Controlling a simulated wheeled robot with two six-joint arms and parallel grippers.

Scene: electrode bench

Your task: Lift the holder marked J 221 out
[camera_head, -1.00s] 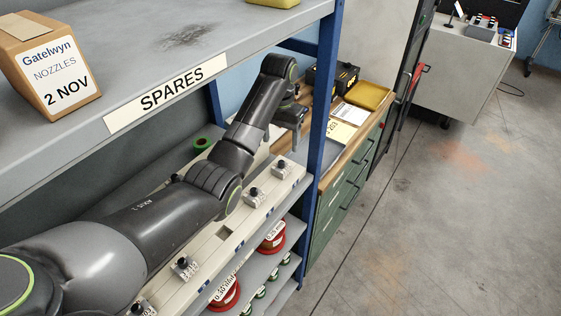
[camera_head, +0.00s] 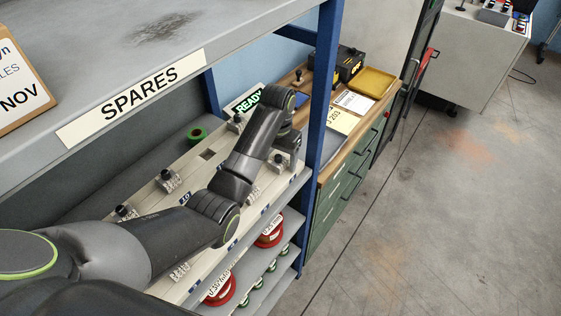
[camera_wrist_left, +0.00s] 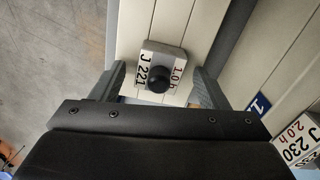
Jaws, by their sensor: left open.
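In the head view my left gripper (camera_head: 287,150) is low over the front rail's far end, partly covering a light holder there, whose label is not readable. My right gripper is not in view.
More holders, such as one at the back rail (camera_head: 167,180), stand along the rack. A READY sign (camera_head: 249,99) lies behind. The blue shelf post (camera_head: 321,100) is close right of the gripper.

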